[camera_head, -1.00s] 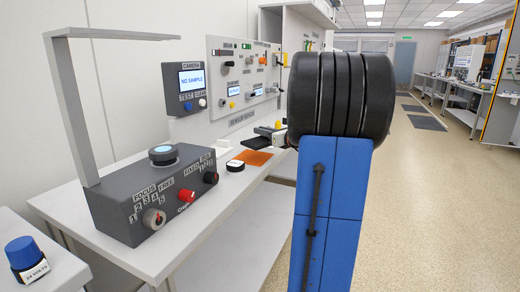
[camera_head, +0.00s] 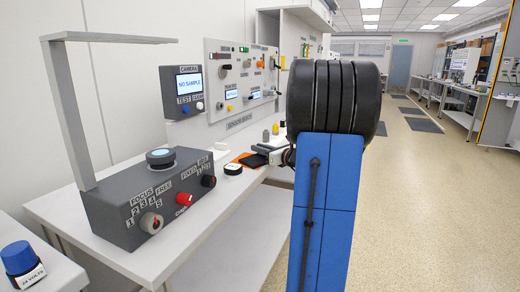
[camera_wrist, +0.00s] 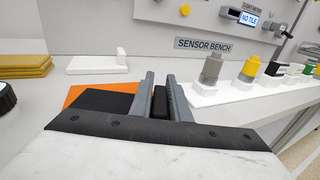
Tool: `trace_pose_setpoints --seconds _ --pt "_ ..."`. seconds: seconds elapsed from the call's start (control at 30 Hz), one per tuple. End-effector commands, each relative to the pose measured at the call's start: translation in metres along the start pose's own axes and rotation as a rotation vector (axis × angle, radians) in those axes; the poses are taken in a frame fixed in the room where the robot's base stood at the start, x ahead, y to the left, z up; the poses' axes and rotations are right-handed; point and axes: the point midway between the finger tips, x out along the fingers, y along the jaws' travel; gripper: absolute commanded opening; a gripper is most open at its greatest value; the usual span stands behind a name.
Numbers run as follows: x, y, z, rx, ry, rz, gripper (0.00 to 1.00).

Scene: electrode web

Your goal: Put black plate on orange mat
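The orange mat (camera_head: 239,157) lies flat on the white bench; its left and far parts also show in the wrist view (camera_wrist: 80,92). The black plate (camera_head: 253,160) covers much of the mat's right side, and in the wrist view (camera_wrist: 103,102) orange shows along its left and far edges. I cannot tell whether the plate touches the mat or hangs just above it. My gripper (camera_wrist: 160,100) has its two grey fingers on either side of a black upright part joined, it seems, to the plate. The plate's right part is hidden behind the fingers.
A round white-and-black puck (camera_head: 233,168) lies just in front of the mat. A dark grey control box (camera_head: 155,200) stands nearer on the bench. In the wrist view, a white L-shaped block (camera_wrist: 98,64) is behind the mat, and grey and yellow weights (camera_wrist: 247,70) stand to the right.

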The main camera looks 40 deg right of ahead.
Motion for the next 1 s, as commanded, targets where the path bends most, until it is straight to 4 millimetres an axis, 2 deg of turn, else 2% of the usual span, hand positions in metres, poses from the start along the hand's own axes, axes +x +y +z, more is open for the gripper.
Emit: trace_pose_setpoints --seconds 0.47,0.57,1.0 --pt "-0.005 0.000 0.003 0.000 0.000 -0.001 0.31" --pt "-0.017 -0.001 0.003 0.000 0.000 -0.002 0.31" --pt "-0.094 -0.001 0.003 0.000 -0.001 -0.003 0.31"
